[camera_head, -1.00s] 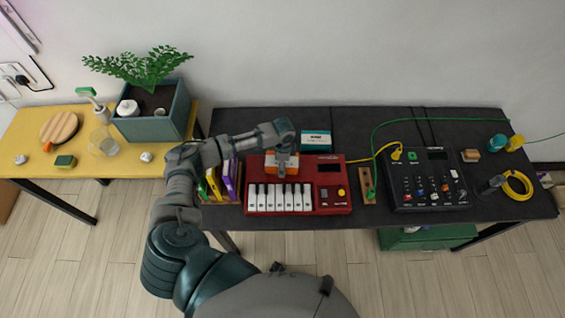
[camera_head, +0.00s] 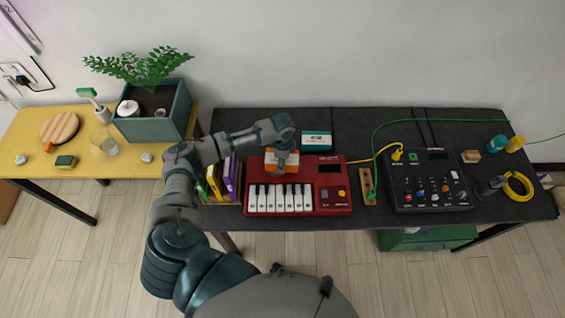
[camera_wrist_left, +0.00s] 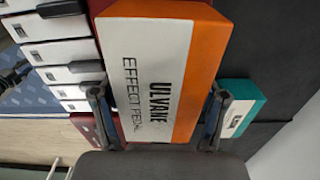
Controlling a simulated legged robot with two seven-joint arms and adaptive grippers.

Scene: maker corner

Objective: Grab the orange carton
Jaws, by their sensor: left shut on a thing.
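The orange carton (camera_head: 289,160) is orange and white and is at the red keyboard's upper left part in the head view. In the left wrist view the carton (camera_wrist_left: 150,75) fills the middle, with the words "ULVANE EFFECT PEDAL" on its white face. My left gripper (camera_head: 282,155) is above it in the head view. In the wrist view the left gripper's fingers (camera_wrist_left: 158,100) are shut on the carton, one on each side. I cannot tell whether the carton touches the keyboard. My right gripper is not in view.
The red keyboard (camera_head: 334,197) lies beneath the carton on the black table (camera_head: 350,222). Several upright books (camera_head: 228,180) stand to its left. A teal and white box (camera_head: 317,140) is behind. A black mixer (camera_head: 430,180) and cables lie right.

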